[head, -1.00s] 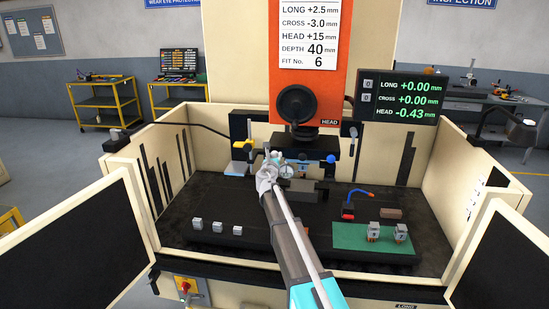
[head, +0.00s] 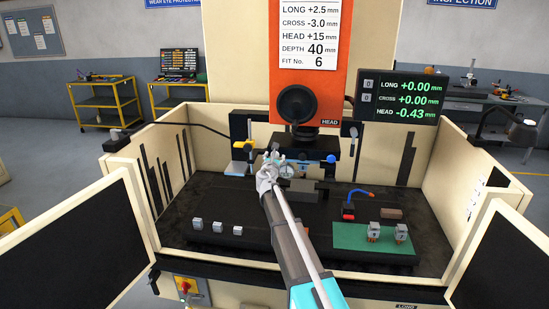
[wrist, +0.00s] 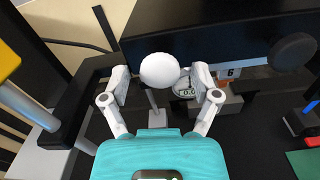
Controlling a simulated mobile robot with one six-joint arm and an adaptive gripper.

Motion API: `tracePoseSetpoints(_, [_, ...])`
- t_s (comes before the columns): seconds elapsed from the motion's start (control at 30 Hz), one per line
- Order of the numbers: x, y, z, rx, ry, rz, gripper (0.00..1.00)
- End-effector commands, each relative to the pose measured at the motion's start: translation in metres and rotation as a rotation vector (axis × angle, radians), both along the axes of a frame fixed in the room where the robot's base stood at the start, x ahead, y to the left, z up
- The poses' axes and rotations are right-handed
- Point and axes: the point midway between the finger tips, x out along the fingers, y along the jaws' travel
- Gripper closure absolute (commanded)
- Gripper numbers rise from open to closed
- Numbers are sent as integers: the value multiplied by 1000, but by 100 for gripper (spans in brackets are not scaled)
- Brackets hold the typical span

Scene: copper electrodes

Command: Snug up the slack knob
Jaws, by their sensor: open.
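My gripper (wrist: 160,84) is open in the wrist view, its two fingers spread on either side of a white ball-shaped knob (wrist: 160,70). The knob sits in front of the dark bar under the machine head; contact with the fingers is not clear. In the head view my gripper (head: 275,155) reaches to the left part of this bar and hides much of what lies behind it. A blue round knob (head: 331,158) sits on the bar to the right. A dark round knob (wrist: 292,52) shows right in the wrist view. Which knob is slack cannot be seen.
A dial gauge (wrist: 185,88) is just behind the fingers. A grey block (head: 308,190) stands right of my gripper. A yellow-topped post (head: 242,145) stands left. Small metal cubes (head: 197,224) line the front left; a green mat (head: 350,237) holds two electrodes.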

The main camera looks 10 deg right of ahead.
Motion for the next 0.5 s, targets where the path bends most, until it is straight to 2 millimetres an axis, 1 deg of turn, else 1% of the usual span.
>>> tracePoseSetpoints(0.17, [-5, 1, 0, -1, 0, 0, 21])
tracePoseSetpoints(0.5, [-28, 8, 0, -1, 0, 0, 21])
